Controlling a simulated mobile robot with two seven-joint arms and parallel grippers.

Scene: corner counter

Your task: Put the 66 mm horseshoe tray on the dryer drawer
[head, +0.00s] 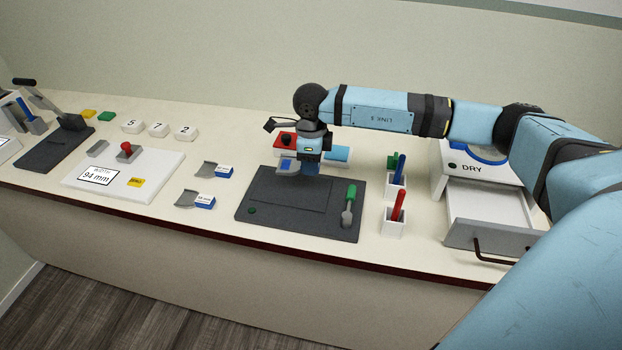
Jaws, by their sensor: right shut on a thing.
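My right gripper (311,172) is low over the back of the dark grey mat (268,215), pointing down. It is shut on a small grey tray with a blue-edged part (286,166); its size label cannot be read. Two similar grey horseshoe trays with blue label blocks lie on the counter left of the mat, one farther back (207,169) and one nearer (188,199); their size numbers are too small to read. The white dryer marked DRY (452,183) is at the right, its drawer (490,205) pulled out and empty as far as it shows. My left gripper is not in view.
Two white holders with a blue (396,182) and a red-handled tool (395,222) stand between mat and dryer. A white board reading 94 mm (125,172) and number blocks (159,130) are at left.

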